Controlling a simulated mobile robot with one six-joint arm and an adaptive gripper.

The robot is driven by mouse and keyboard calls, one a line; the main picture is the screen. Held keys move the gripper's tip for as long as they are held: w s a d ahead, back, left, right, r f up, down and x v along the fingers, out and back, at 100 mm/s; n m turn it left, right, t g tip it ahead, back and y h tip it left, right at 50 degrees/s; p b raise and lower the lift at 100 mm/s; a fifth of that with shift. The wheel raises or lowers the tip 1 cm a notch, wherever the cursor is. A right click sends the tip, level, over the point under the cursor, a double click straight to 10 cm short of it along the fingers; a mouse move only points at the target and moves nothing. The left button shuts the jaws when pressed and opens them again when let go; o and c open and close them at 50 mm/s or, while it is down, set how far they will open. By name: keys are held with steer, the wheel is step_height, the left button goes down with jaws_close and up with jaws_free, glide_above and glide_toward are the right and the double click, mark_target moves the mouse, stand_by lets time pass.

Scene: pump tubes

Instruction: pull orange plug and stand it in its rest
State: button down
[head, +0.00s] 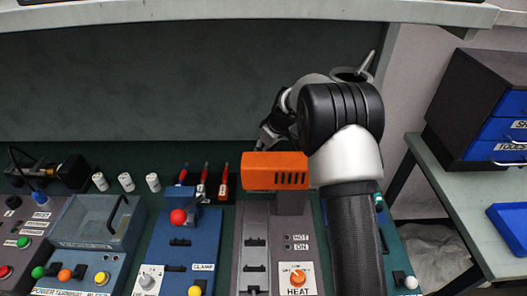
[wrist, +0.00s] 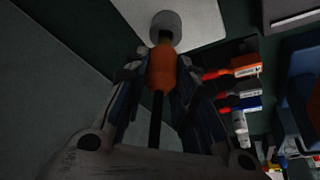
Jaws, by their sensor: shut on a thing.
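The orange plug (wrist: 162,70) shows in the wrist view between the two fingers of my gripper (wrist: 160,75), which is shut on it. A dark stem or cable runs from the plug toward my palm. A grey round piece (wrist: 166,24) sits at the plug's far end, with a short dark part between; I cannot tell whether they are joined. In the head view my gripper (head: 268,138) is beyond the orange heater housing (head: 275,170), partly behind my arm; the plug is hidden there. I cannot identify the rest.
A pale plate (wrist: 205,18) lies beyond the plug. Red-tipped tools (head: 203,180) stand in a row left of the heater housing, with white cylinders (head: 126,181) further left. The blue clamp panel (head: 180,245) is in front. A blue-drawer cabinet (head: 500,115) stands at right.

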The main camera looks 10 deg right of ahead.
steer(key=shift+f+b, duration=1.2)
steer(key=shift+f, duration=0.5)
steer(key=c, duration=1.2)
jaws_free()
steer(key=shift+c, duration=0.2)
steer(key=v, duration=1.2)
steer(key=shift+w+a+r, duration=0.1)
steer(key=shift+a, duration=0.05)
